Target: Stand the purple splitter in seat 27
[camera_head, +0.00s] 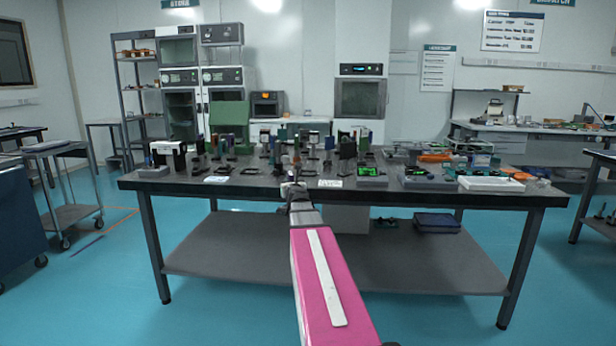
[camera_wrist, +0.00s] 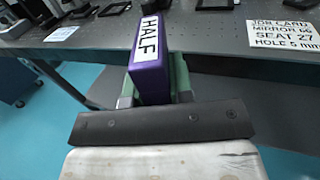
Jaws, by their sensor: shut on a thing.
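The purple splitter (camera_wrist: 152,62) is a block with a white label reading HALF. In the wrist view it stands out past my gripper (camera_wrist: 154,88), whose greenish fingers are shut on it from both sides. In the head view my gripper (camera_head: 294,186) is at the front edge of the optical table (camera_head: 250,189), around the middle; the splitter is too small there to make out clearly. A job card (camera_wrist: 284,34) on the table reads MIRROR 66, SEAT 27, HOLE 5 mm. I cannot tell which seat is number 27.
Many small mounts and posts crowd the table. Dark frames (camera_wrist: 115,8) lie beyond the splitter in the wrist view, and another white card (camera_wrist: 62,34) is at left. Boxes with green displays (camera_head: 372,178) and a white tray (camera_head: 491,184) occupy the table's right side.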

